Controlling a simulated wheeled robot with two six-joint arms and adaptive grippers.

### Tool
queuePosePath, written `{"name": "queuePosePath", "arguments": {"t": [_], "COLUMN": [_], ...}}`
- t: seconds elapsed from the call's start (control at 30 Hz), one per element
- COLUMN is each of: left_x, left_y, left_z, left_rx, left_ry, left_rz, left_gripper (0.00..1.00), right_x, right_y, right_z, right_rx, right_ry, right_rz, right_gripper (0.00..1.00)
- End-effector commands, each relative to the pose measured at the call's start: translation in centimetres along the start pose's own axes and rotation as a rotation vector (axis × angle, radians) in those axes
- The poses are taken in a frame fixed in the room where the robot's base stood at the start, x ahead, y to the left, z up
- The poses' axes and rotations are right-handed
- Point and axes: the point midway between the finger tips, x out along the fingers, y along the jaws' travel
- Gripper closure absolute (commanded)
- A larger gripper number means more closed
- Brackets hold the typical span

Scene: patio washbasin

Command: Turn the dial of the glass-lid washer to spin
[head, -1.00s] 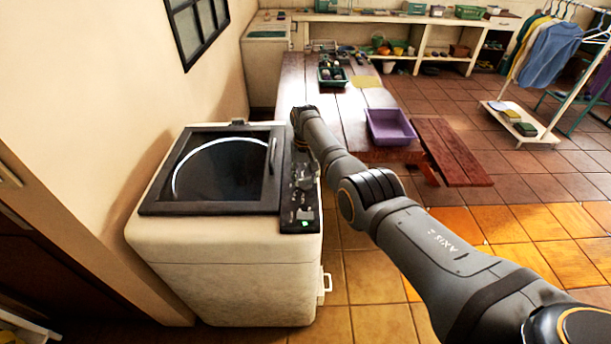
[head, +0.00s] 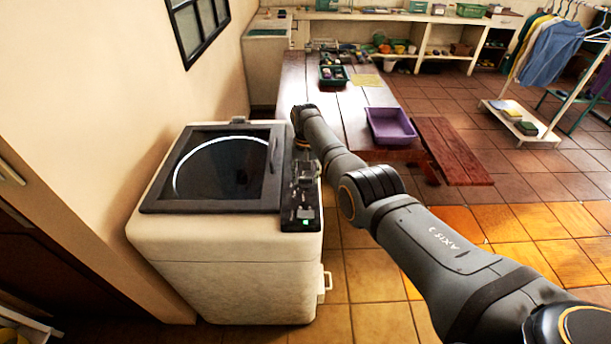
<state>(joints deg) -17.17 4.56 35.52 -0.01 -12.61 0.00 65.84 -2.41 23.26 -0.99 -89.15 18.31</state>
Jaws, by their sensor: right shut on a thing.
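The glass-lid washer (head: 230,262) stands against the left wall, with its dark glass lid (head: 218,168) closed. Its dark control panel (head: 301,219) runs along the right side of the top, with a small green light near the front. My right arm reaches in from the lower right. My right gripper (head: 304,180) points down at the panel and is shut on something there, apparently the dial. The dial itself is hidden by the gripper, so its setting cannot be read. My left gripper is not in view.
A wooden table (head: 352,110) behind the washer carries a purple basin (head: 391,127) and a dark green crate (head: 333,76). A wooden bench (head: 452,152) and a clothes rack (head: 555,85) stand to the right. The tiled floor right of the washer is clear.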

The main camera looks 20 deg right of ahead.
Motion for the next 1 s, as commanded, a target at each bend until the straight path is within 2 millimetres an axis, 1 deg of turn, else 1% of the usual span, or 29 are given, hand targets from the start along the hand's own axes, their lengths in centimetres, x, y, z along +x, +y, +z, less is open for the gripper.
{"name": "queuePosePath", "arguments": {"t": [0.03, 0.17, 0.2, 0.47, 0.57, 0.67, 0.8, 0.9, 1.0], "left_x": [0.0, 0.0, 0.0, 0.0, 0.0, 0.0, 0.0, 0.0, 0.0], "left_y": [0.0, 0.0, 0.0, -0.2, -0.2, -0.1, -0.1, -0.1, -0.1], "left_z": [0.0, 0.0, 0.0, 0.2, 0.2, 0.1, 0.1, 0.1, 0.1], "left_rx": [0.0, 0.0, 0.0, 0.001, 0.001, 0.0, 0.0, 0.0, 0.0], "left_ry": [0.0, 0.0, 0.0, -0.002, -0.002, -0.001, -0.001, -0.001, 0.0], "left_rz": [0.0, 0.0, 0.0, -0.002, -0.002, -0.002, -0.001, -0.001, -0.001], "left_gripper": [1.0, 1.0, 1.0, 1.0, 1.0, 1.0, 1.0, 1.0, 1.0], "right_x": [-0.1, -0.1, -0.1, -0.1, -0.8, -2.6, -6.2, -8.5, -10.3], "right_y": [0.0, 0.0, 0.0, 0.0, 0.0, 0.0, -0.1, 0.0, 0.0], "right_z": [-0.1, -0.1, -0.1, 0.0, -0.1, -0.1, -0.1, -0.1, -0.1], "right_rx": [0.0, 0.0, 0.0, -0.001, -0.001, -0.001, -0.001, -0.001, -0.001], "right_ry": [0.004, 0.003, 0.002, 0.001, 0.003, 0.006, 0.006, 0.004, 0.004], "right_rz": [-0.001, -0.001, -0.001, 0.0, -0.001, -0.002, -0.002, -0.001, -0.001], "right_gripper": [0.51, 0.33, 0.32, 0.32, 0.32, 0.32, 0.32, 0.32, 0.32]}}
